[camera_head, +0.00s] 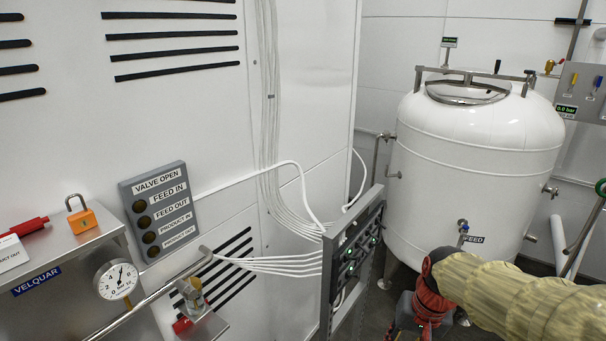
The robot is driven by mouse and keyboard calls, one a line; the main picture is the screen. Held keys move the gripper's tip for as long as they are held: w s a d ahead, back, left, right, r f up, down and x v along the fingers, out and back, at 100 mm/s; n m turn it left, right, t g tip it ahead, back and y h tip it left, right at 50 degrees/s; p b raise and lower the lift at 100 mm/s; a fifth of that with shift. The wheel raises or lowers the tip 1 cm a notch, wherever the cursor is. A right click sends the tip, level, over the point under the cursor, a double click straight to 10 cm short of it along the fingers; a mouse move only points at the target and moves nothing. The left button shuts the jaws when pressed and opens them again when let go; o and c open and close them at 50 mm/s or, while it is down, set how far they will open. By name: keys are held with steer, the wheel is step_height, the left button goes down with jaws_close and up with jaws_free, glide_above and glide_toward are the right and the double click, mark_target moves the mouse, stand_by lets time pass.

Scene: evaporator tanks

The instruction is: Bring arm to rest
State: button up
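My arm in its pale yellow sleeve (520,297) reaches in from the lower right edge. It ends in a red and dark joint (432,287) in front of the lower part of the white tank. From there a grey and red section of my arm (408,315) bends down to the bottom edge of the picture. I see no gripper fingers; that end is cut off or hidden. No object is seen held.
The white tank (478,150) with a FEED label (473,239) stands behind my arm. A grey rack with cables (350,260) stands just left of it. A valve panel (160,210), gauge (117,279) and steel shelf (60,250) are at the left. Pipes run at the right edge.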

steer(key=s+a+f+n+t+h+b, duration=0.1)
steer(key=s+a+f+n+t+b, duration=0.1)
steer(key=s+b, duration=1.1)
step_height(320, 180, down, 4)
steer(key=shift+a+r+n+t+b, duration=0.2)
steer(key=shift+n+t+b, duration=0.35)
steer(key=shift+t, duration=0.55)
